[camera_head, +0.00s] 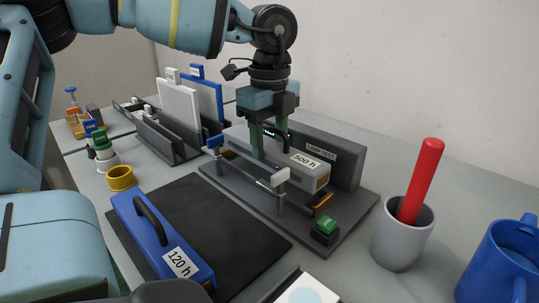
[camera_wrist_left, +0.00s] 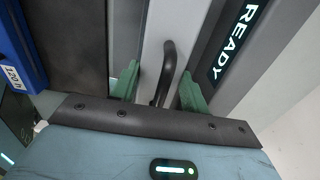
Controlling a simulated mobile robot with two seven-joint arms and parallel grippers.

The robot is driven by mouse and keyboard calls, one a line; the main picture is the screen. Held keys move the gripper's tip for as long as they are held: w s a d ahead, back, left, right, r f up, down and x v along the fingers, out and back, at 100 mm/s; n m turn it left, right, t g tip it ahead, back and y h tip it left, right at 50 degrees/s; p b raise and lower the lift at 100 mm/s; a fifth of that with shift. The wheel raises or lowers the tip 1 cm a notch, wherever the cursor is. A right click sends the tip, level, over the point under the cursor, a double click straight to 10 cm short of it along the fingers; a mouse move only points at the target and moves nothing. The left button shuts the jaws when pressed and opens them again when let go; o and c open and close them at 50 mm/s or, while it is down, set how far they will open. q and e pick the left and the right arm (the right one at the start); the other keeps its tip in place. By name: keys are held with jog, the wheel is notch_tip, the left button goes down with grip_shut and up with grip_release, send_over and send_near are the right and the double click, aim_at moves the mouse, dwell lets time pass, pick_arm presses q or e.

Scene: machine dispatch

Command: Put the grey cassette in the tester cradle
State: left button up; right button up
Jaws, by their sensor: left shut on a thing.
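The grey cassette (camera_head: 308,174), labelled 500 h, has a dark handle, which shows between my fingers in the left wrist view (camera_wrist_left: 166,72). My left gripper (camera_head: 270,145) points down from above with green fingers and is shut on the cassette at its handle; its fingers also show in the left wrist view (camera_wrist_left: 160,88). The cassette lies lengthwise at the tester cradle (camera_head: 238,190), behind its front bar and in front of the upright panel (camera_head: 345,165) marked LAMP TEST. I cannot tell whether its underside rests in the cradle. My right gripper is not in view.
A blue cassette (camera_head: 150,232) labelled 120 h lies on the black mat (camera_head: 222,225). A green button (camera_head: 326,225) sits at the cradle's front right. A grey cup (camera_head: 400,240) with a red stick and a blue mug (camera_head: 500,265) stand right. A rack (camera_head: 165,138) stands behind left.

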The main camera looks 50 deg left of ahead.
aim_at(269, 145)
pick_arm(q)
jog(key=shift+f, duration=1.85)
jog(key=shift+f, duration=0.1)
jog(key=o, duration=1.3)
jog(key=shift+c, duration=0.2)
notch_tip(269, 145, up, 12)
jog(key=shift+r+p, duration=0.1)
jog(key=shift+p, duration=0.4)
